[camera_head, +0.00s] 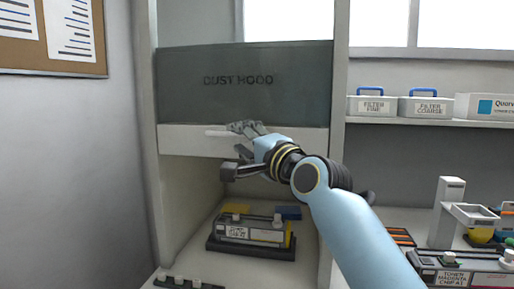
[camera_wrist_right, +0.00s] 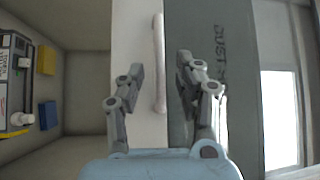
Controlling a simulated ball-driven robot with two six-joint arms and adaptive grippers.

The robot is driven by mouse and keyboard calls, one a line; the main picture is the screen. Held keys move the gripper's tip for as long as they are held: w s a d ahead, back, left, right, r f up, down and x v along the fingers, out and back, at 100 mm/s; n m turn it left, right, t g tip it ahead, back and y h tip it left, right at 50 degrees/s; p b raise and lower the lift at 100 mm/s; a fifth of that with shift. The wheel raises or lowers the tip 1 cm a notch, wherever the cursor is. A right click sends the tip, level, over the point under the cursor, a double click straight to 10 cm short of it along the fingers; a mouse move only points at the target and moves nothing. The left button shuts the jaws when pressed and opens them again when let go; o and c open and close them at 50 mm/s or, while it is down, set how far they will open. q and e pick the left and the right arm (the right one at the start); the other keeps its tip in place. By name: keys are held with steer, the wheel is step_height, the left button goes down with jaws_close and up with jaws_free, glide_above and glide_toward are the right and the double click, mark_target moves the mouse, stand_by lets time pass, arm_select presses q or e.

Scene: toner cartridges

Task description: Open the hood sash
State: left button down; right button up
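The hood sash (camera_head: 245,85) is a dark grey translucent panel marked "DUST HOOD", with a white bar (camera_head: 185,140) along its lower edge. A pale handle (camera_head: 216,133) runs along this bar. The space below the bar is open. In the right wrist view the handle (camera_wrist_right: 159,62) lies between the two fingers of my right gripper (camera_wrist_right: 160,78), with gaps on both sides. My right gripper (camera_head: 244,129) is open at the bar and partly covers the handle in the head view. My left gripper is not in view.
Inside the hood, a toner cartridge (camera_head: 250,231) sits on a dark tray (camera_head: 250,250), with yellow and blue pieces behind it. A shelf at right holds two filter boxes (camera_head: 372,105). More cartridges (camera_head: 470,278) crowd the right bench. Hood side posts (camera_head: 338,100) flank the sash.

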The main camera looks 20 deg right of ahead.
steer(key=r+v, duration=0.1)
steer(key=v, duration=0.6)
steer(key=shift+s+f, duration=0.4)
steer(key=shift+f, duration=0.05)
steer(key=shift+d, duration=0.15)
